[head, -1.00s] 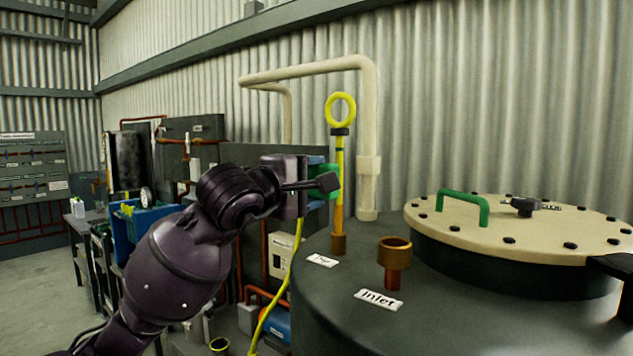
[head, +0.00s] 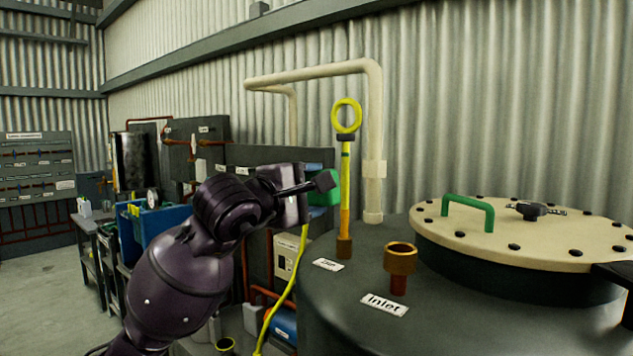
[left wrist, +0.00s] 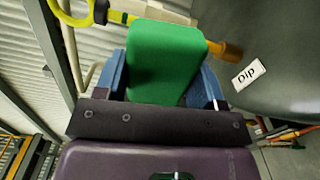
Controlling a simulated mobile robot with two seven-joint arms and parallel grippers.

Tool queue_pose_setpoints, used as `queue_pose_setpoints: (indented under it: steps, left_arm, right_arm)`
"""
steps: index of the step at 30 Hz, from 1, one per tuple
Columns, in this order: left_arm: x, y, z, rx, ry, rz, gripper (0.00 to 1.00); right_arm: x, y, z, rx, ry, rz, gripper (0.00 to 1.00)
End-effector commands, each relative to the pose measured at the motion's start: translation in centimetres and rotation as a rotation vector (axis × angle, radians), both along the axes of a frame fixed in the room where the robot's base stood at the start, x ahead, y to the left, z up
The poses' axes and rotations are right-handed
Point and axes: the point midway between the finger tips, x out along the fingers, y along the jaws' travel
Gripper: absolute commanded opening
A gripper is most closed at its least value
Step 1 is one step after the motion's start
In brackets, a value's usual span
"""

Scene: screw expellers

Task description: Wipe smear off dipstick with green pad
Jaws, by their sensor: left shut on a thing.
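The dipstick (head: 345,185) stands upright in a brass socket by the "Dip" label, with a yellow ring on top and an orange lower shaft. I cannot make out a clear smear on it. My left gripper (head: 316,186) is shut on the green pad (head: 327,190), just left of the shaft in the head view. In the left wrist view, the pad (left wrist: 165,60) sits between the blue fingers of the gripper (left wrist: 162,88). There the dipstick's ring (left wrist: 75,10) shows at top left, and the pad hides part of the shaft. I cannot tell whether they touch.
The dark tank top (head: 330,290) bears the brass inlet funnel (head: 400,258) and a beige bolted lid (head: 530,235) with a green handle (head: 467,208). A cream pipe (head: 374,130) rises behind the dipstick. A yellow hose (head: 285,295) hangs below my left gripper.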

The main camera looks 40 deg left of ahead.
Motion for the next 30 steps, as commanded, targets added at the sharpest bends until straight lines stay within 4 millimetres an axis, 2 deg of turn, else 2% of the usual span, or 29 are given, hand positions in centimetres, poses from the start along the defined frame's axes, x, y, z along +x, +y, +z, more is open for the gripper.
queue_pose_setpoints:
  steps: [1,3,9,12,17,24,30]
  left_arm:
    - [-0.2,0.1,0.7,-0.038,0.001,-0.005,0.44]
    - [-0.2,0.5,0.5,-0.087,0.005,-0.009,0.44]
    - [0.4,1.6,-1.1,-0.224,0.023,-0.016,0.44]
    - [0.8,2.3,-2.3,-0.295,0.032,-0.011,0.44]
    - [1.4,3.5,-4.0,-0.451,0.036,0.008,0.44]
    - [1.5,3.7,-3.7,-0.615,0.048,0.011,0.44]
    - [2.2,3.7,-3.6,-0.639,0.051,0.011,0.44]
  right_arm:
    - [0.4,0.0,1.8,0.0,-0.016,0.001,0.4]
    - [0.7,0.0,3.2,0.0,-0.027,0.001,0.4]
    - [0.7,0.0,6.7,0.0,-0.038,-0.001,0.4]
    - [0.3,-0.1,7.7,0.001,-0.031,-0.004,0.4]
    - [-0.3,-0.2,7.7,0.0,-0.016,-0.008,0.4]
    - [-0.2,-0.2,7.2,0.0,-0.015,-0.007,0.4]
    - [0.2,-0.2,7.5,0.0,-0.023,-0.005,0.4]
